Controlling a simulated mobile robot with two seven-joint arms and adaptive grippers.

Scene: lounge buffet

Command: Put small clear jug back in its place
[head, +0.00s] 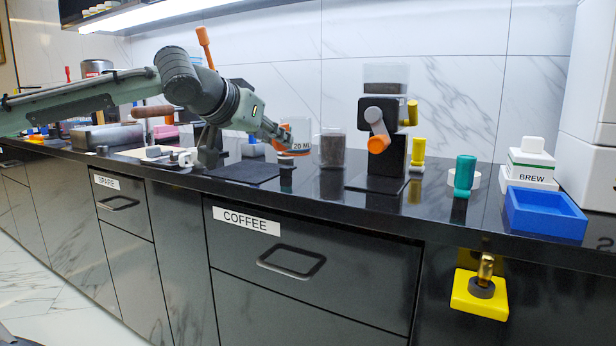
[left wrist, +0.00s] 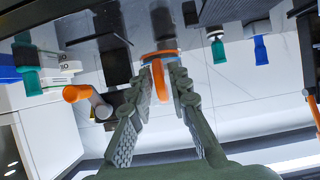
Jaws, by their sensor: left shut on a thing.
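My left gripper (head: 282,140) reaches in from the left over the black counter. It is shut on an orange handle (left wrist: 160,78), which stands between the fingers in the left wrist view (left wrist: 162,88). In the head view the handle belongs to what looks like the small clear jug (head: 300,128), with a "20 ML" label. The fingers partly hide the jug. I cannot tell whether its base touches the counter. My right gripper is in neither view.
A clear container with dark contents (head: 332,150) stands just right of the jug. Beyond it are a black grinder (head: 378,120) with an orange knob, a yellow tool (head: 417,152), a teal tool (head: 464,173) and a blue tray (head: 545,225). A dark mat (head: 242,171) lies left.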

